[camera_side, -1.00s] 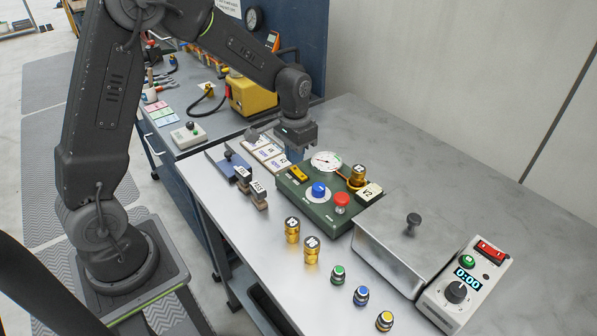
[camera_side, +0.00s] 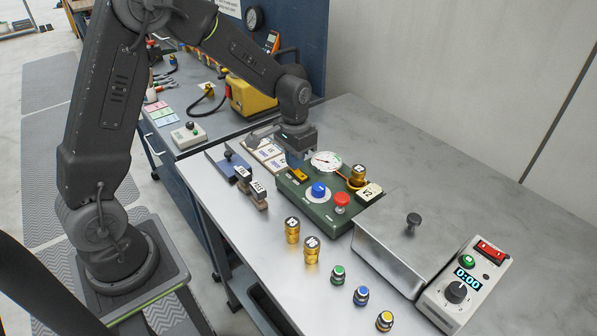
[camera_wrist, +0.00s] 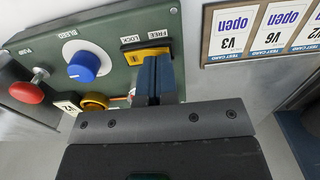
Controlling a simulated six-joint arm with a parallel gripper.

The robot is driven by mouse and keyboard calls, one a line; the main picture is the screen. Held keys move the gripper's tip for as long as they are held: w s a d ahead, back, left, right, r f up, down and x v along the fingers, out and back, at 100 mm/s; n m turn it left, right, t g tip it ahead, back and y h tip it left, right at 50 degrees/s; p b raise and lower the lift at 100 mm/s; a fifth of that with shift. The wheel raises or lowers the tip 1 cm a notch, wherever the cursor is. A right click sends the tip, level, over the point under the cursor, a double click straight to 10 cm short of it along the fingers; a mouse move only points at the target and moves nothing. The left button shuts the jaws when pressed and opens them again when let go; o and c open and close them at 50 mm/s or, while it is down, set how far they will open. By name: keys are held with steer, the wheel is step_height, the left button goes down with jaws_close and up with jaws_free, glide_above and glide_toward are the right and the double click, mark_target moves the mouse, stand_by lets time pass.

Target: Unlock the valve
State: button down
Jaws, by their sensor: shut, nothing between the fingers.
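A green valve box (camera_side: 330,214) stands on the bench and carries a yellow lock piece (camera_side: 299,176) at its left corner.
Test cards (camera_side: 268,151) lie behind. Brass valves (camera_side: 292,231) and a lidded metal box (camera_side: 405,240) stand in front and right.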

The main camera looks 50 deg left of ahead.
steer(key=shift+f, duration=0.5)
steer(key=shift+r, duration=3.55)
steer(key=s+d+r+t, duration=0.2)
steer(key=s+r, duration=0.3)
steer(key=s, duration=0.5)
steer(key=s+d+r+t, duration=0.3)
steer(key=s+r, duration=0.3)
steer(key=s, duration=0.5)
steer(key=shift+d+r+t, duration=0.3)
steer(key=shift+d, duration=0.45)
steer(key=shift+s, duration=0.1)
